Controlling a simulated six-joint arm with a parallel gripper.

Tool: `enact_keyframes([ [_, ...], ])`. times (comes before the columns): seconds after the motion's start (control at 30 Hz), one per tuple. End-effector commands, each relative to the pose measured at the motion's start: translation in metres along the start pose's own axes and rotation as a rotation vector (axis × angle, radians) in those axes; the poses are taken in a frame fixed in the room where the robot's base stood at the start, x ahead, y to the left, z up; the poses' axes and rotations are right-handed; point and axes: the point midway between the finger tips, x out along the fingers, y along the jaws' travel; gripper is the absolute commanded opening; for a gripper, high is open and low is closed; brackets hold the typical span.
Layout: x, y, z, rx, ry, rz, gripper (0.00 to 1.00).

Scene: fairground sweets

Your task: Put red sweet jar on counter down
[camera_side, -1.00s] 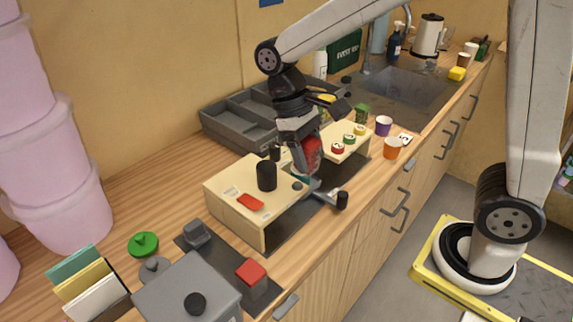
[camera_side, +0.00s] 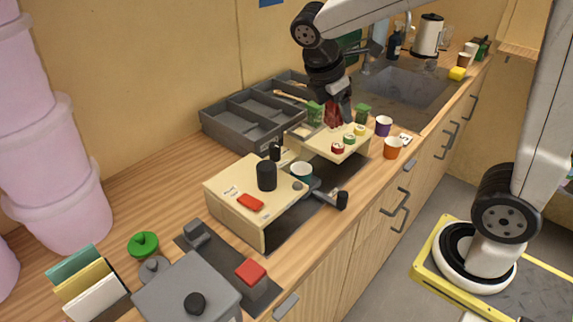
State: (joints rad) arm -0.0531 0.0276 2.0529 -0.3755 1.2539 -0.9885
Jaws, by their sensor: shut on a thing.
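My gripper (camera_side: 339,107) is shut on the red sweet jar (camera_side: 333,118), which is dark red and partly covered by the fingers. The jar is just behind or above the back of the pale wooden stand with red, green and yellow buttons (camera_side: 349,138). I cannot tell whether its base touches anything. The wooden counter (camera_side: 150,190) runs along the wall beneath.
A sink (camera_side: 400,88) lies behind.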

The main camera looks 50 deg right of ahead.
Motion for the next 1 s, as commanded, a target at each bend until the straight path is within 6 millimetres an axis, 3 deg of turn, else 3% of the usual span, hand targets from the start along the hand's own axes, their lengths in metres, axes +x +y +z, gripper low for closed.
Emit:
enact_keyframes([
  [0.4,-0.003,0.013,0.040,-0.294,0.000,0.123,0.00],
  [1.0,-0.001,0.025,0.044,-0.348,0.000,0.143,0.00],
])
